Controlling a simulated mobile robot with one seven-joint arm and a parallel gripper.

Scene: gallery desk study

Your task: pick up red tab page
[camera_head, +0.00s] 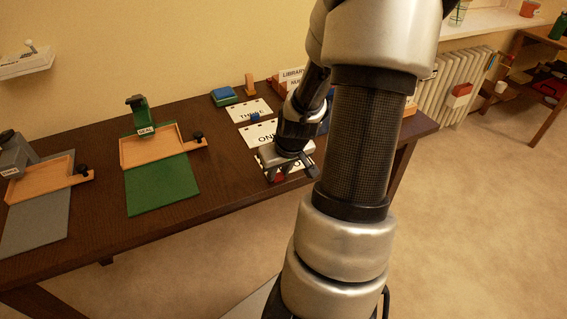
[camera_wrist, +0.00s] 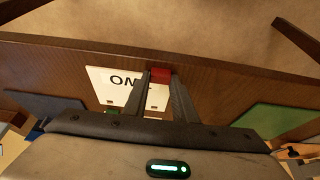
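The page with the red tab is the nearest white page (camera_head: 262,155) on the dark desk, partly covered by my gripper. Its red tab (camera_head: 278,178) shows at its front edge. In the wrist view the page (camera_wrist: 108,85) has large black letters, upside down and cut off by a finger. The red tab (camera_wrist: 160,75) there lies between my fingertips, near the desk's edge. My gripper (camera_head: 291,172) is low over the page, pointing down, with its fingers apart; it also shows in the wrist view (camera_wrist: 162,78). Whether the fingers touch the tab is unclear.
Farther back lie page ONE (camera_head: 258,133), with a blue piece (camera_head: 255,116) by it, and page THREE (camera_head: 249,110). A green mat (camera_head: 163,190) with a wooden tray and green stamp holder stands left. A grey mat (camera_head: 38,222) lies farther left.

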